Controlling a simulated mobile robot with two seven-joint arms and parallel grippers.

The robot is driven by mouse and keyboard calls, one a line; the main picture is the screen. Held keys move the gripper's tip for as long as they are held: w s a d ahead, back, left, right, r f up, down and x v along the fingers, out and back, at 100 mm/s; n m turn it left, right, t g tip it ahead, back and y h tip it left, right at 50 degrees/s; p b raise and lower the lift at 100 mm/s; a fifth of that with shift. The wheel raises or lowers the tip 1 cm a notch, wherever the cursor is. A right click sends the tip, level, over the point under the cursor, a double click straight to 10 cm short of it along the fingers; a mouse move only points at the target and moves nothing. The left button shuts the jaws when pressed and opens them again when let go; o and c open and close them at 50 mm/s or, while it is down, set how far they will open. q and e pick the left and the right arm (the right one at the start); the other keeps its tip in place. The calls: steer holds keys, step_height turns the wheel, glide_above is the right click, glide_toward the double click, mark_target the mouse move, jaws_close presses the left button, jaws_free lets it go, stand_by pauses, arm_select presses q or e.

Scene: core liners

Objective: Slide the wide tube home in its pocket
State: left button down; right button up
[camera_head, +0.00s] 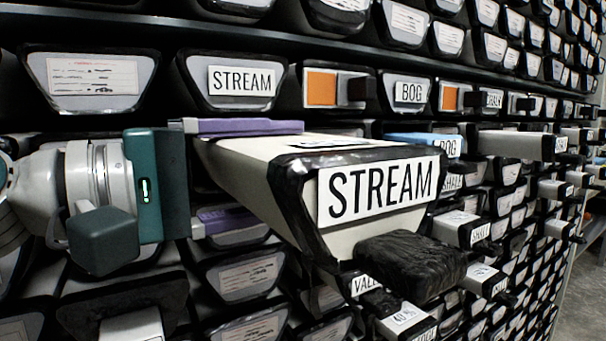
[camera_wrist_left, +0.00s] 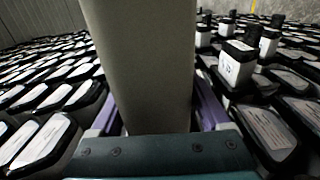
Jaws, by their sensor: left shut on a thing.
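The wide tube (camera_head: 252,165) is a pale, tapered liner with a black-rimmed front end and a large STREAM label. It sticks well out of the rack toward the camera in the head view. A black block hangs at the lower right of its front. My left gripper (camera_head: 275,172) is shut on it, with one purple finger along the top and one below. In the left wrist view, the wide tube (camera_wrist_left: 140,60) stands as a grey body between the purple fingers of the left gripper (camera_wrist_left: 160,112). Its rear end and its pocket are hidden. My right gripper is not in view.
The rack wall (camera_head: 170,35) is filled with rows of labelled liner ends. Another STREAM-labelled end (camera_head: 241,84) sits above the tube. Several narrow tubes with black ends stick out at the right, such as one pale tube (camera_head: 508,144). Open floor (camera_head: 585,295) shows at the lower right.

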mark_target(209, 166)
arm_select(q)
steer(key=shift+w+a+r+b, duration=0.1)
steer(key=shift+w+a+b, duration=0.55)
steer(key=shift+w+b, duration=0.25)
steer(key=shift+w+a+r+b, duration=0.1)
steer(key=shift+w+a+b, duration=0.5)
steer(key=shift+w+b, duration=0.2)
stand_by(0.3)
steer(key=shift+c, duration=0.3)
jaws_free()
steer(key=shift+s, duration=0.1)
steer(key=shift+o, duration=0.3)
steer(key=shift+f, duration=0.4)
steer(key=shift+s+a, duration=0.2)
steer(key=shift+a, duration=0.2)
steer(key=b+v, duration=0.2)
steer(key=v, duration=0.6)
steer(key=shift+r, duration=0.1)
steer(key=shift+s+a+r, duration=0.15)
steer(key=shift+s+a, duration=0.1)
steer(key=shift+s, duration=0.2)
